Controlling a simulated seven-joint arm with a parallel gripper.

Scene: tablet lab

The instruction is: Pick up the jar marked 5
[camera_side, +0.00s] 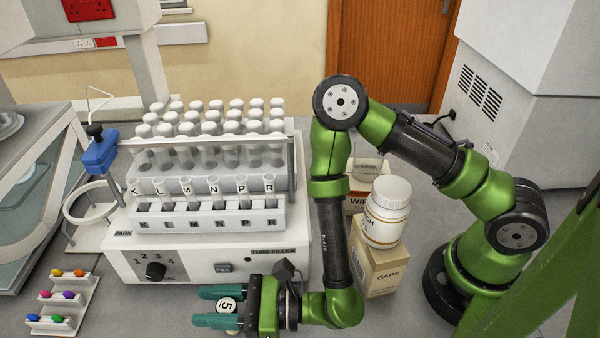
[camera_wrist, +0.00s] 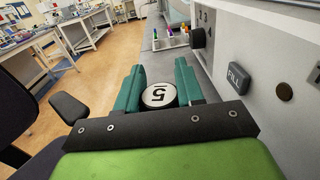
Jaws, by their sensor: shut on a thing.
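The jar marked 5 (camera_side: 227,305) shows as a round white lid with a black 5 and a dark rim. My gripper (camera_side: 217,306) lies level near the front of the bench, with its green fingers on either side of the jar. It is shut on the jar. In the wrist view the jar's lid (camera_wrist: 159,95) sits between the two fingers of my gripper (camera_wrist: 158,88). The jar's body is mostly hidden below the lid and by the fingers, so I cannot tell whether it touches the bench.
A white tester (camera_side: 195,262) with a dial and FILL button stands just behind my gripper, carrying a rack of lettered tubes (camera_side: 210,218). A stepped holder (camera_side: 58,308) with coloured pieces is at left. A CAPS box (camera_side: 378,268) bearing a white bottle (camera_side: 386,212) stands at right.

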